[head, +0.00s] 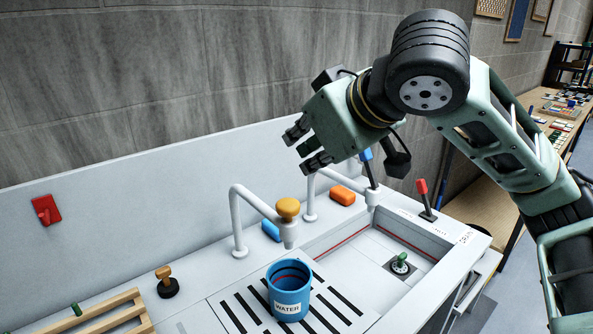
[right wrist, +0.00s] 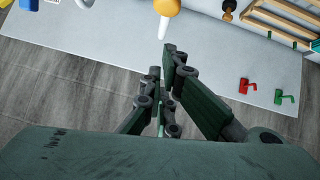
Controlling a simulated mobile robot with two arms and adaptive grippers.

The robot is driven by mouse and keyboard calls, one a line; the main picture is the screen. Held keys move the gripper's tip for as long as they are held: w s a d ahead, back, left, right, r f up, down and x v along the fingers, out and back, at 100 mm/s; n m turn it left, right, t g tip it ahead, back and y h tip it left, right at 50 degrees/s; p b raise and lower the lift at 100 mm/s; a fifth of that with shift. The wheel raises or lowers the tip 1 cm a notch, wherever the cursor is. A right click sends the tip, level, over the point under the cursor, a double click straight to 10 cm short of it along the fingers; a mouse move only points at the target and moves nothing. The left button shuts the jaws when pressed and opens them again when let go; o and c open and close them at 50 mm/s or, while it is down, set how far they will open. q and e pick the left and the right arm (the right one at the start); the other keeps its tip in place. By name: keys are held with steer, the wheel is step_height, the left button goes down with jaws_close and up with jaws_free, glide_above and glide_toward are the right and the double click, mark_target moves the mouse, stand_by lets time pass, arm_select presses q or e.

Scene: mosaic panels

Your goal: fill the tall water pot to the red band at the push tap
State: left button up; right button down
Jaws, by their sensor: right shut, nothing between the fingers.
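The blue water pot (head: 291,303), labelled WATER, stands upright on the slotted drain grate (head: 222,308). A red band (head: 291,276) shows inside its mouth; I cannot make out a water level. The white push tap (head: 237,218) has an orange-yellow knob (head: 288,207), and its spout is above the pot. The knob also shows at the top of the right wrist view (right wrist: 166,7). My right gripper (head: 303,146) is shut and empty, above the knob and apart from it. It also shows in the right wrist view (right wrist: 163,62). My left gripper is not in view.
A second tap with a blue knob (head: 365,154) stands behind, over the sink basin (head: 355,258). A red-handled lever (head: 423,192) is on the right rim. Orange (head: 342,195) and blue (head: 270,230) blocks lie by the backsplash. A wooden rack (head: 105,312) is at the lower left.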

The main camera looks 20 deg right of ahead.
steer(key=shift+s+d+r+m, duration=0.35)
steer(key=shift+s+r+m, duration=0.05)
steer(key=shift+s, duration=0.1)
steer(key=p, duration=0.2)
glide_above(288, 204)
steer(key=f, duration=0.6)
steer(key=shift+s+a, duration=0.1)
steer(key=shift+s, duration=0.3)
steer(key=f, duration=0.1)
steer(key=f+p, duration=0.1)
steer(key=f, duration=0.1)
steer(key=shift+w+f, duration=0.2)
steer(key=shift+w, duration=0.2)
steer(key=shift+d+f, duration=0.2)
steer(key=shift+f, duration=0.25)
steer(key=shift+a+f, duration=0.1)
